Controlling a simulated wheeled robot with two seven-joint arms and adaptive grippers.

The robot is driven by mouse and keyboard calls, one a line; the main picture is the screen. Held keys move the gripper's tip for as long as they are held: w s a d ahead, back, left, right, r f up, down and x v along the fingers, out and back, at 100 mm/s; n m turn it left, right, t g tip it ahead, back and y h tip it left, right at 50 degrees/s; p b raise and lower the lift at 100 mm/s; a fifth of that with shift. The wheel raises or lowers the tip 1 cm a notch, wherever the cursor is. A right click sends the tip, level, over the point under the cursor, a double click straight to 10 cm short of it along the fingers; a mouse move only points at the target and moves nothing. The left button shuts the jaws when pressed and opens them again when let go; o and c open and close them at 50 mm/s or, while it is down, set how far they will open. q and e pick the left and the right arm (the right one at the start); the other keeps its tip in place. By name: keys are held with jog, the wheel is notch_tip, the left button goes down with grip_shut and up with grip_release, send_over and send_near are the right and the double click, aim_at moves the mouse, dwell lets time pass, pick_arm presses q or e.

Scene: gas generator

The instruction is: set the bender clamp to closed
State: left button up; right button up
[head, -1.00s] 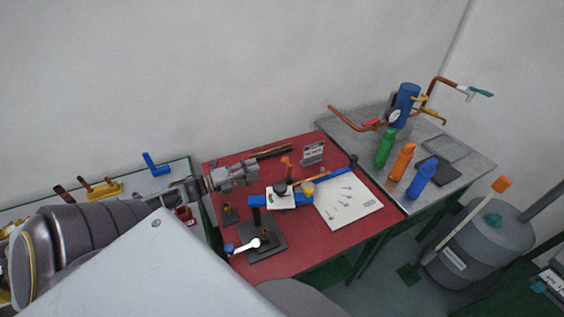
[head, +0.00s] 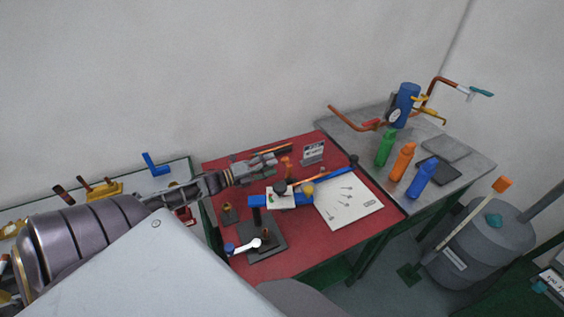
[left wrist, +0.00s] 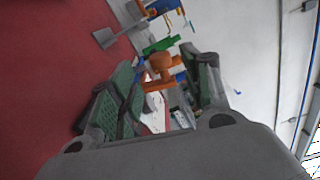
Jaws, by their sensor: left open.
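My left gripper (head: 273,164) is open, just left of this orange piece in the head view. In the left wrist view, the orange piece (left wrist: 160,68) appears between the two green-padded fingers of my left gripper (left wrist: 165,76). I cannot tell whether they touch it. My right gripper is not in view.
The red table (head: 310,243) also carries a white sheet (head: 350,201) with drawings and a small grey sign (head: 313,152). Green (head: 385,147), orange (head: 402,162) and blue (head: 421,179) bottles stand on the grey table at right. A wall is behind.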

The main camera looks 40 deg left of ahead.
pick_arm(q)
jog(key=shift+x, duration=2.75)
grip_shut()
